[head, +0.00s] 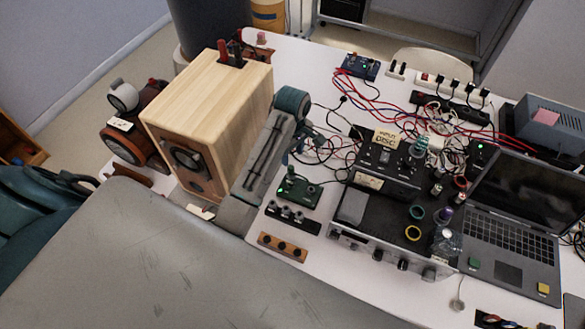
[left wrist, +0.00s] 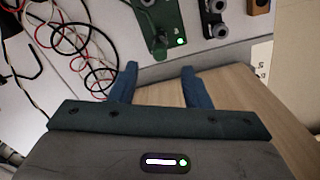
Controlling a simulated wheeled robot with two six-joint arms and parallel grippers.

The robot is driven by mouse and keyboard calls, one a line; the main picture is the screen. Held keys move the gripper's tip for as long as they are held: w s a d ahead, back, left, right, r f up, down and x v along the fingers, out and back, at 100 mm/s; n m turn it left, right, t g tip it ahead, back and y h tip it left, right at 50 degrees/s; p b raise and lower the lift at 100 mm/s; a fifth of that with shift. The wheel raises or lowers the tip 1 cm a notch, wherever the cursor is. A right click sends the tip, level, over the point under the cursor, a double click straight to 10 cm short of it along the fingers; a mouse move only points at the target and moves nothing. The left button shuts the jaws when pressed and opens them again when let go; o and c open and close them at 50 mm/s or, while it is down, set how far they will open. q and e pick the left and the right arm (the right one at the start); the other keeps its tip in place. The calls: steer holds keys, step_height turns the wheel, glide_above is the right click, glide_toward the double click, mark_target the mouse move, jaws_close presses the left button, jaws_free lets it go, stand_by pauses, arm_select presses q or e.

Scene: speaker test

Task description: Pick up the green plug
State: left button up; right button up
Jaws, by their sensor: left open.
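My left gripper (head: 303,130) is beside the wooden speaker, up and left of the amplifier and apart from the green ring. Its blue fingers are apart and empty in the left wrist view (left wrist: 158,85). My right gripper does not show.
The wooden speaker (head: 215,120) stands left of my left gripper. Red and black cables (head: 375,90) tangle behind the amplifier. An open laptop (head: 505,245) stands at the right.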

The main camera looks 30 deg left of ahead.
mark_target(290, 166)
arm_select(q)
steer(key=f+p, duration=0.1)
steer(key=f, duration=0.1)
steer(key=f+p, duration=0.1)
steer(key=f, duration=0.1)
steer(key=f+p, duration=0.1)
steer(key=f, duration=0.2)
steer(key=shift+a, duration=0.35)
steer(key=shift+f, duration=0.4)
steer(key=shift+w+f, duration=0.15)
steer(key=c, duration=0.7)
jaws_close()
